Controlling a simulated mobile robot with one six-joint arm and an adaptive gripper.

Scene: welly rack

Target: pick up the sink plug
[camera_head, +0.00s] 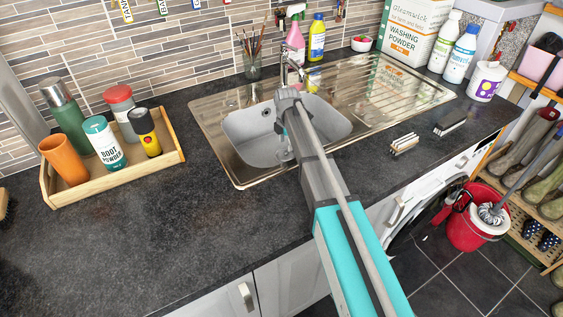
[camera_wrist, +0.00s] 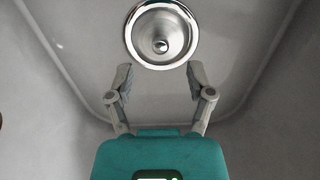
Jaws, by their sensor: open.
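The sink plug (camera_wrist: 161,45) is a round, shiny metal disc with a small central knob, at the top middle of the wrist view. It lies at the bottom of the grey sink basin (camera_wrist: 75,75). My gripper (camera_wrist: 160,78) is open, with its two fingers spread apart just below the plug in the picture and nothing between them. I cannot tell the height of the fingertips above the plug. In the head view the sink basin (camera_head: 250,130) is partly covered by my arm, and the plug is hidden there.
A chrome tap (camera_head: 289,65) stands behind the basin, close to my arm. A wooden tray (camera_head: 120,178) with bottles and cups is on the left. Two brushes (camera_head: 404,144) (camera_head: 450,123) lie right of the sink. Bottles line the back.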

